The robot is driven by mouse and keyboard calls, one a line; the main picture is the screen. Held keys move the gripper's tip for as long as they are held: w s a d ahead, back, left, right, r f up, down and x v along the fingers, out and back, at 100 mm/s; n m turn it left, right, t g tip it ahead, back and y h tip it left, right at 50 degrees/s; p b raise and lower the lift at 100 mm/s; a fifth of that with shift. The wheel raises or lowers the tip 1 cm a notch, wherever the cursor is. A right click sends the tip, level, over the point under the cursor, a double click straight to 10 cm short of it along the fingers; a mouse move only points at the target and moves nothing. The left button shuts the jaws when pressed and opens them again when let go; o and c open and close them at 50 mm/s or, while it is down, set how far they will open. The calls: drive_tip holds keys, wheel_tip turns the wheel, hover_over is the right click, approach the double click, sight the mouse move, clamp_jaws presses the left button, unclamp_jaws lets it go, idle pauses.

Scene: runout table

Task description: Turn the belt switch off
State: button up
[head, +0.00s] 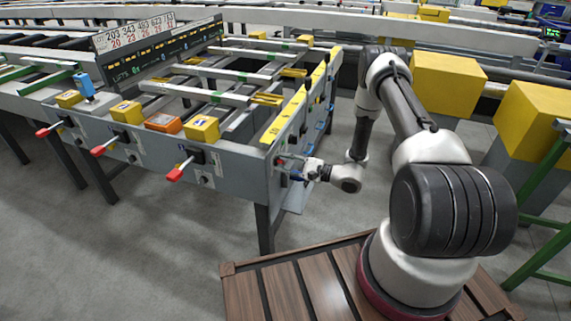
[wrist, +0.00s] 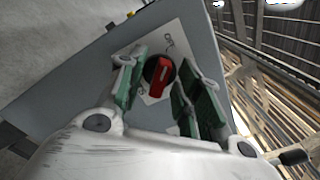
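The belt switch is a red rotary knob (wrist: 160,77) on a black round base, set on a pale plate on the grey end panel. In the wrist view the knob lies between the two green-padded fingers of my gripper (wrist: 163,84), with a gap visible on each side. The fingers are apart, and I cannot tell whether either pad touches the knob. In the head view my gripper (head: 287,174) is at the end panel (head: 291,142) of the runout table, and it mostly hides the knob there.
Red-tipped levers (head: 174,174) stick out along the table's front side. Yellow blocks (head: 203,128), an orange block (head: 163,123) and a blue item (head: 84,84) are on the table. Large yellow boxes (head: 447,82) stand at the right. The grey floor (head: 190,240) in front is clear.

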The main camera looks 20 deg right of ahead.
drive_tip(key=v, duration=1.2)
idle(0.3)
